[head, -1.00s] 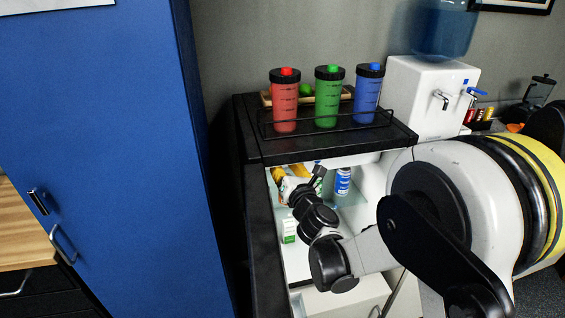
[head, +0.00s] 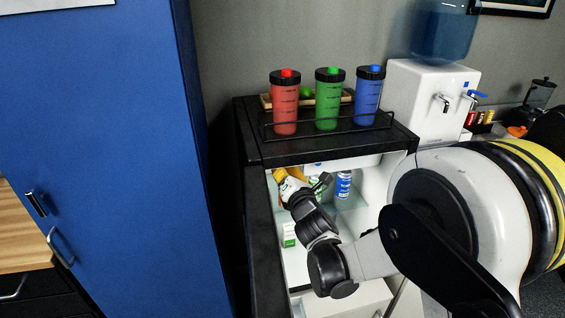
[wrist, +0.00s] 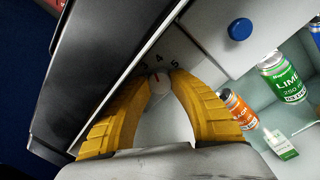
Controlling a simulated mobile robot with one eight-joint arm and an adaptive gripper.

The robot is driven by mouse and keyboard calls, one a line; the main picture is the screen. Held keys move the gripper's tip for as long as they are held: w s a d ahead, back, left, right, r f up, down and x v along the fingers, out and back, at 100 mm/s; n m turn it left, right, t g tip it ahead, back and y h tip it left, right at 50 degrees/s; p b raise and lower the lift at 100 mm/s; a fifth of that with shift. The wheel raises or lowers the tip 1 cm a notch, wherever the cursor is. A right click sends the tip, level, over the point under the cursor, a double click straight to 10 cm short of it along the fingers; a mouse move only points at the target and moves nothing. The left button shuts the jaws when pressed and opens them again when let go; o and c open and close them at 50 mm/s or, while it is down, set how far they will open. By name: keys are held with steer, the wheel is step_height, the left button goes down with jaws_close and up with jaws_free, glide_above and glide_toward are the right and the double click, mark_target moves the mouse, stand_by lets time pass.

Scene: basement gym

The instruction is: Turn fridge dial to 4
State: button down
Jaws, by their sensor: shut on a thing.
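The fridge dial (wrist: 159,87) is a small white knob with a red mark, on the white inner wall near the fridge's top. The numbers 3, 4 and 5 show beyond it; the red mark points roughly at the 4, though its exact alignment is hard to tell. My gripper (wrist: 157,77) has its two yellow fingers closed on opposite sides of the dial. In the head view my gripper (head: 284,176) reaches into the open fridge (head: 257,225), its fingers partly visible and the dial hidden.
A lime can (wrist: 283,77), an orange can (wrist: 238,108) and a small white-green box (wrist: 281,144) stand on glass shelves inside. A blue round cap (wrist: 240,29) shows beside them. Red (head: 285,105), green (head: 328,100) and blue (head: 367,97) bottles stand on the fridge top.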

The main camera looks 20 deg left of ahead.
steer(key=c, duration=1.1)
jaws_free()
steer(key=v, duration=1.2)
steer(key=shift+d, duration=0.1)
